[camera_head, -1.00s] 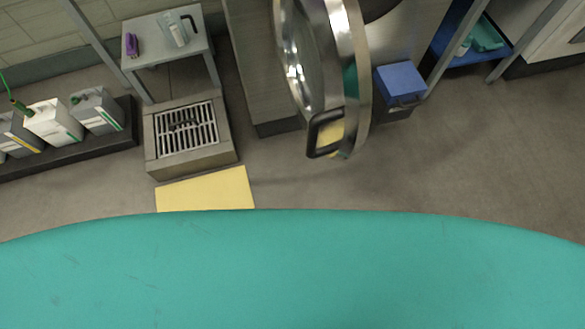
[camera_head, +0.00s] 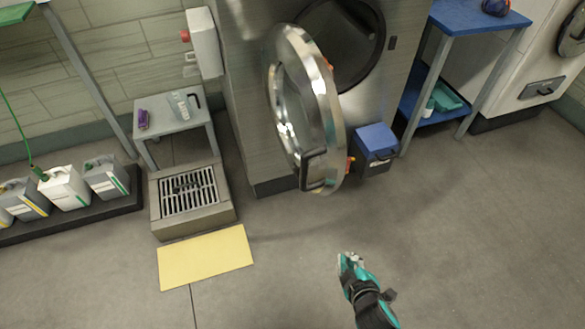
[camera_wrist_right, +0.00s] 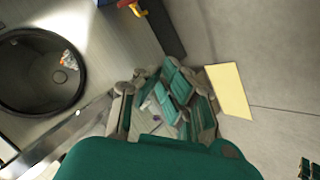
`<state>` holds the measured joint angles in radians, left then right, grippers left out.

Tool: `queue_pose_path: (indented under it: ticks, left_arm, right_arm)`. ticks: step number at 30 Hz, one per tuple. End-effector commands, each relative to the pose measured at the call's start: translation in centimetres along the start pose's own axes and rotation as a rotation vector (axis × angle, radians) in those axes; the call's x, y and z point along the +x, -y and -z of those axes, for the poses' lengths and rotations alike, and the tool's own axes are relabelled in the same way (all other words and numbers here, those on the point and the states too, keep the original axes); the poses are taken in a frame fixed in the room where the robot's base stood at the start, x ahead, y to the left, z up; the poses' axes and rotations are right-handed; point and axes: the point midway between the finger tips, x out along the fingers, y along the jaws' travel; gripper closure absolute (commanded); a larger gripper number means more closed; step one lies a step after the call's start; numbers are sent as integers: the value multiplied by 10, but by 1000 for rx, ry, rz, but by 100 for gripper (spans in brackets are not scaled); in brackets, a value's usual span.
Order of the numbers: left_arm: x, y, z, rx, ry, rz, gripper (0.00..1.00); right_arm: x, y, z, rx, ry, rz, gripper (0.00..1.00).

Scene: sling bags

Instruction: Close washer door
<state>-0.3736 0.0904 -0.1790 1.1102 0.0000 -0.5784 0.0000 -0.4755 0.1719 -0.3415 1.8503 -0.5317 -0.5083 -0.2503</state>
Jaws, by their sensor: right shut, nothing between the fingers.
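The washer door (camera_head: 310,105) is a round, chrome-rimmed glass door with a dark handle (camera_head: 314,168). It stands swung open in front of the steel washer (camera_head: 250,70), whose round dark opening (camera_head: 345,45) is uncovered. The opening also shows in the right wrist view (camera_wrist_right: 40,72). My right gripper (camera_head: 348,258) is low in the head view, below and right of the door, apart from it. In the right wrist view its fingers (camera_wrist_right: 165,100) are shut and empty. My left gripper is not in view.
A blue box (camera_head: 376,140) sits right of the door by the washer. A floor drain (camera_head: 190,195), a yellow mat (camera_head: 205,258) and a small table (camera_head: 175,112) are at left. Several jugs (camera_head: 64,185) stand on a dark platform. The floor at lower right is clear.

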Motion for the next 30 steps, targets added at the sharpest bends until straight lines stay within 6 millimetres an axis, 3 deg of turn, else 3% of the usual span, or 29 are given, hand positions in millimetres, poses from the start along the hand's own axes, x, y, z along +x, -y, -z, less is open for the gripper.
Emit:
queue_pose_path:
  ticks: [1,5,10,12,15,20,30]
  left_arm:
    - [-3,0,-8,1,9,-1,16]
    - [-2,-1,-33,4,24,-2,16]
    - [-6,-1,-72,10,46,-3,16]
    - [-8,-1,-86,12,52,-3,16]
    - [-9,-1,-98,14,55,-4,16]
    - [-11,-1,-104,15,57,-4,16]
    - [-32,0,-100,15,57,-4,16]
  right_arm:
    - [-12,-15,24,-65,-57,-34,100]
    - [-44,-45,86,-257,-219,-140,100]
    - [-110,-78,177,-544,-456,-317,100]
    - [-137,-85,206,-646,-538,-385,100]
    - [-161,-88,230,-741,-608,-450,100]
    - [-166,-91,245,-781,-638,-481,100]
    - [-119,-103,289,-778,-635,-480,100]
